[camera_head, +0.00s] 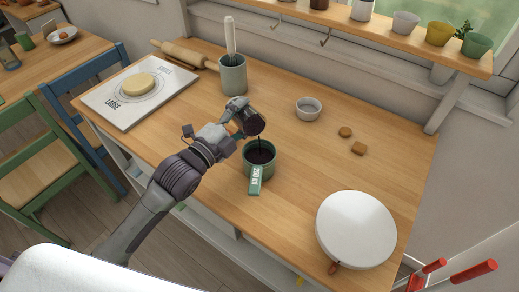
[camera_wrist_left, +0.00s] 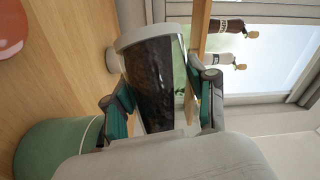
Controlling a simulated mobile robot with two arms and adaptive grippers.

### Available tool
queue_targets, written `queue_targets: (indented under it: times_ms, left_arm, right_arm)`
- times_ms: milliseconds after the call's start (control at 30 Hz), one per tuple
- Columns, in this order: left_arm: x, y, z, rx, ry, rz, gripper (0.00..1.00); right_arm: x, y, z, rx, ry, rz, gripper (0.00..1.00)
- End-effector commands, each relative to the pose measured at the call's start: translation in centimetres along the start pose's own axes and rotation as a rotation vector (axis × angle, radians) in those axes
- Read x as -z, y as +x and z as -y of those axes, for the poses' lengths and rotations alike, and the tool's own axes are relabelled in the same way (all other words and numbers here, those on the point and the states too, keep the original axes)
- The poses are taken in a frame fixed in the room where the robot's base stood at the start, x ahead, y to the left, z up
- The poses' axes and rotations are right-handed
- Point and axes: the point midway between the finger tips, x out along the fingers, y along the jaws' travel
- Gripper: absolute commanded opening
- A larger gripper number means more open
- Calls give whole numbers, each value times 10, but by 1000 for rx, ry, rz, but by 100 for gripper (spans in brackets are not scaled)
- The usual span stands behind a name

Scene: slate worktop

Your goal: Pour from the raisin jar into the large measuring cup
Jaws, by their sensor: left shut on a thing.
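My left gripper (camera_head: 237,129) is shut on the raisin jar (camera_head: 250,121), a clear jar with dark contents. The jar is tipped over above the large measuring cup (camera_head: 259,172), a green cup with a "250 ml" handle tag on the worktop. A thin dark stream runs from the jar's mouth down into the cup, and dark raisins show inside it. In the left wrist view the jar (camera_wrist_left: 155,85) lies between the teal fingers, dark raisins along its wall, and the green cup (camera_wrist_left: 55,148) is at lower left. My right gripper is not in view.
Behind stand a grey-green crock (camera_head: 233,76) with a white-handled tool and a small white bowl (camera_head: 308,108). Two brown biscuits (camera_head: 357,148) lie to the right. A large white round dish (camera_head: 356,229) is at front right. A board (camera_head: 137,95) with dough and a rolling pin (camera_head: 184,54) lie at left.

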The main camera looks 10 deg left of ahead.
Motion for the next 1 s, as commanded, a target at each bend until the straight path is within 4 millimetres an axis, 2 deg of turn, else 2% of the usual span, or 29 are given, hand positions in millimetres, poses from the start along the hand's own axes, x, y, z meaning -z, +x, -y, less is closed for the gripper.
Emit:
queue_targets:
  times_ms: [567,1000]
  left_arm:
    - [6,-1,8,22,48,-8,9]
    - [6,-2,6,37,85,-13,9]
  right_arm:
    - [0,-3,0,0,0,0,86]
    - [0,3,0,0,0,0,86]
